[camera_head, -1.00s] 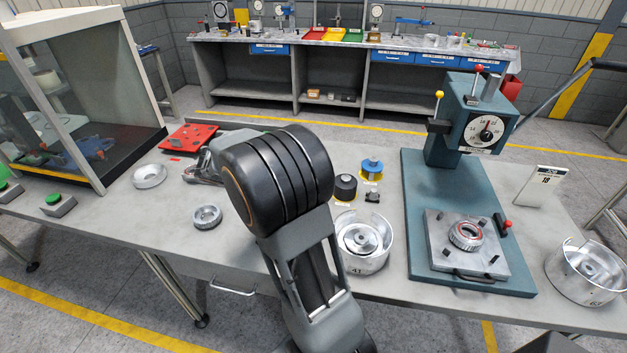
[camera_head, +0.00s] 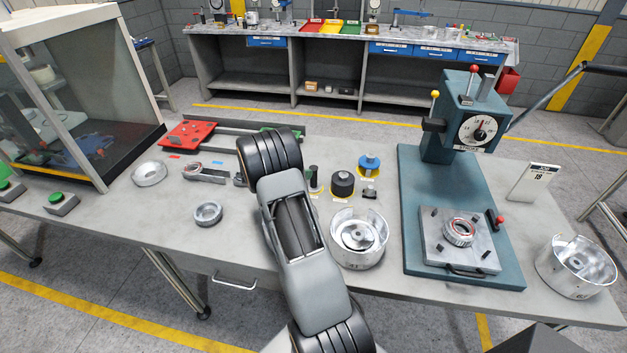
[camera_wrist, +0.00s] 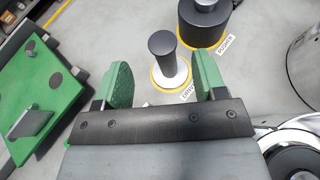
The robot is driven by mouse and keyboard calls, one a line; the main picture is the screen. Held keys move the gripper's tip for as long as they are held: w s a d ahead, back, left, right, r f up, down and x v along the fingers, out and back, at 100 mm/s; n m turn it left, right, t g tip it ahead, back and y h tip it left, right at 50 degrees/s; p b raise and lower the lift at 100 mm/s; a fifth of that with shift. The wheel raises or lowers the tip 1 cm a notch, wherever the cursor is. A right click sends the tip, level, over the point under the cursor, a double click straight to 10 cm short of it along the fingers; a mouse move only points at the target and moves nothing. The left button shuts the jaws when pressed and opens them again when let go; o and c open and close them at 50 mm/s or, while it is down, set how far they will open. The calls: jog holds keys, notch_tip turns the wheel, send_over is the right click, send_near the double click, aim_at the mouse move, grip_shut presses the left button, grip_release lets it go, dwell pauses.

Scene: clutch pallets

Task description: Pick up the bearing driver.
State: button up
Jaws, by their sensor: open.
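The bearing driver (camera_wrist: 168,62) stands upright on the table in the wrist view, with a dark grip on a white, yellow-rimmed base. A label beside it is partly covered by a finger. My gripper (camera_wrist: 164,64) is open, with one green finger to the left of the driver and one to the right. There is visible space between the driver and each finger.
A black pusher (camera_wrist: 205,20) stands close behind the right finger; it also shows in the head view (camera_head: 342,185). A blue spool (camera_head: 369,165) and a silver housing (camera_head: 360,255) are nearby. A green plate (camera_wrist: 35,95) lies to the left. The teal press (camera_head: 415,200) stands to the right.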

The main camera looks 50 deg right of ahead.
aim_at(314, 167)
jog(key=shift+p+x, duration=0.95)
jog(key=shift+x, duration=1.85)
jog(key=shift+s+a+f, duration=0.1)
jog(key=shift+s, duration=0.1)
grip_shut()
